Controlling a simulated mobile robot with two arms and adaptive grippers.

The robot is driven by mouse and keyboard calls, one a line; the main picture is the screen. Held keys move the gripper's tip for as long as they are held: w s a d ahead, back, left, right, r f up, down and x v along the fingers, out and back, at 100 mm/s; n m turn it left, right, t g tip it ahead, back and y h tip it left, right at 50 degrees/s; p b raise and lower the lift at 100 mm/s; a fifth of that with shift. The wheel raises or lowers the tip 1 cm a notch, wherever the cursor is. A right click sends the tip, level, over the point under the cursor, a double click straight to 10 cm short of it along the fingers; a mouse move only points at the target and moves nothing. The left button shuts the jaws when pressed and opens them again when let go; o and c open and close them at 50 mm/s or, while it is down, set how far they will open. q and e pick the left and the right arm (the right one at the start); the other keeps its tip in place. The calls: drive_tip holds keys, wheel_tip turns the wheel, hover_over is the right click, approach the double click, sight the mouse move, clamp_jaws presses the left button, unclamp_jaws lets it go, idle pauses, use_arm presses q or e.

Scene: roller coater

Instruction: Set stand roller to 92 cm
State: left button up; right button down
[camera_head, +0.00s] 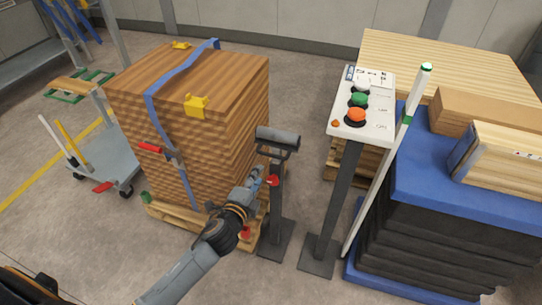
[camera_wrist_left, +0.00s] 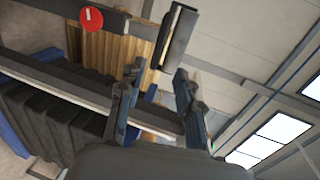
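The stand roller has a dark horizontal roller (camera_head: 277,138) on top of a dark post (camera_head: 276,212), with a red knob (camera_head: 272,181) on the post's side. My left gripper (camera_head: 256,178) is just left of the post, below the roller, near the height of the knob. In the left wrist view the fingers of this gripper (camera_wrist_left: 159,70) are apart with nothing held between them. That view also shows the roller (camera_wrist_left: 177,37) beyond the fingertips and the red knob (camera_wrist_left: 91,20) at upper left. Any height scale is too small to read. My right gripper is out of view.
A strapped wood stack (camera_head: 220,130) on a pallet stands close left. A control pedestal (camera_head: 362,105) with white, green and orange buttons stands right of the stand. A white pole (camera_head: 386,165) leans by blue-topped dark stacks (camera_head: 450,185). A cart (camera_head: 105,158) is far left.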

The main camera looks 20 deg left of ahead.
sight(270, 156)
use_arm(q)
drive_tip(key=b+x, duration=0.1)
drive_tip(key=x, duration=1.1)
drive_tip(key=shift+w+f, duration=0.15)
drive_tip(key=shift+w, duration=0.25)
drive_tip(key=shift+c, duration=0.4)
clamp_jaws()
